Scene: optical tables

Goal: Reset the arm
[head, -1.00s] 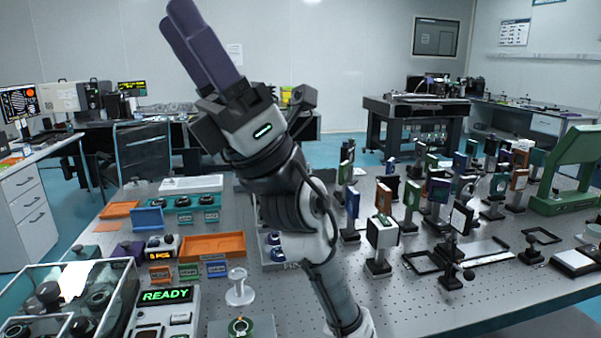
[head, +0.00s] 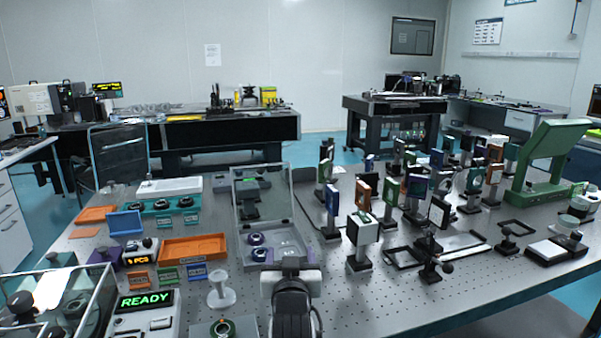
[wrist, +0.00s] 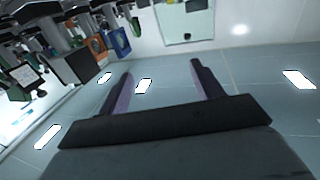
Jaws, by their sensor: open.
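My gripper (wrist: 162,72) shows in the wrist view with its two purple and black fingers spread wide apart and nothing between them. The wrist view is tilted, with optics along its upper left and open floor and pale wall beyond the fingers. In the head view, part of my arm (head: 292,302) stands low at the bottom centre, in front of the optical table (head: 390,290). The gripper's fingers are not visible in the head view.
A clear-lidded case (head: 268,205) stands open just behind my arm. Several mounted optics (head: 363,232) crowd the table to the right. A white spool (head: 220,291), an orange tray (head: 194,248) and a READY device (head: 146,302) are to the left.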

